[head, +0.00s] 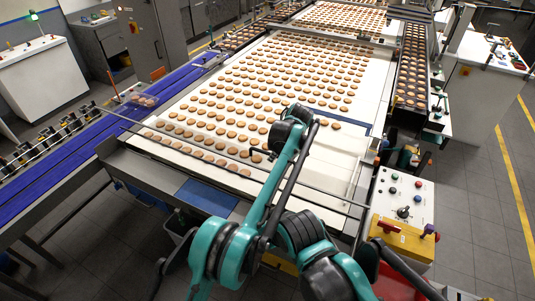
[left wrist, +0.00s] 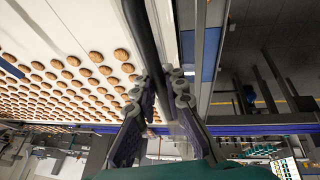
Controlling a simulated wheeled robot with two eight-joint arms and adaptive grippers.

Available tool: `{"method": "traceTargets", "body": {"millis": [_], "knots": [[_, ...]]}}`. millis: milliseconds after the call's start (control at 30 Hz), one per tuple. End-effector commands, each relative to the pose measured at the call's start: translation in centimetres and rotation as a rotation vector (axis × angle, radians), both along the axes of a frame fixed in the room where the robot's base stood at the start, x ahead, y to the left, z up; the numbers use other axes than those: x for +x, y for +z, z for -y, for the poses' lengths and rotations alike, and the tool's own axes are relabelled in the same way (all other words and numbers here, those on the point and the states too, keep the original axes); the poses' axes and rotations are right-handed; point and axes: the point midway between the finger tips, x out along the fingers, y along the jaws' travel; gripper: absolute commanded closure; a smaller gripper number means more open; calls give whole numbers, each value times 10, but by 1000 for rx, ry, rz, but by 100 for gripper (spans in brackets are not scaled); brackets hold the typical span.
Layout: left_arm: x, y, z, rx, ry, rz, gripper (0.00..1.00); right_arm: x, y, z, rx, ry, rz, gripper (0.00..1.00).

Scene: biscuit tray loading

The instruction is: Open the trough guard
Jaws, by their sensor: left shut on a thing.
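The trough guard appears as a long thin bar (head: 200,145) across the near end of the biscuit conveyor in the head view. In the left wrist view the guard bar (left wrist: 142,35) is a dark rod running down from the top edge to between the fingers. My left gripper (left wrist: 164,92) is shut on this rod, with one finger on each side. In the head view my left gripper (head: 263,153) is small and partly hidden by my teal arm, near the middle of the bar. My right gripper is not seen.
Rows of biscuits (head: 270,85) lie on the white conveyor behind the bar. A blue belt (head: 70,150) runs along the left. A control panel (head: 403,197) with buttons, a yellow box (head: 402,238) and a red bin (head: 398,285) stand at the right. Grey floor is open farther right.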

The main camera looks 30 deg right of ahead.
Motion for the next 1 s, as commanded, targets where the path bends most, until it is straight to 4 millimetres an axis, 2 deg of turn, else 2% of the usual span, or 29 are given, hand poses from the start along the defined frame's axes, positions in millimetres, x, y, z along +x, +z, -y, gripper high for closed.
{"method": "traceTargets", "body": {"millis": [500,533,600,867,1000], "knots": [[-3,0,3,-2,0,1,100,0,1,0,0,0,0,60],[-3,0,3,-1,-1,1,87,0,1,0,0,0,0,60],[-3,0,3,-1,-1,1,68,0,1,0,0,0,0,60],[-3,0,3,-1,1,1,68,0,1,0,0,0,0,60],[-5,6,3,-1,0,1,68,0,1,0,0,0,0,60]]}}
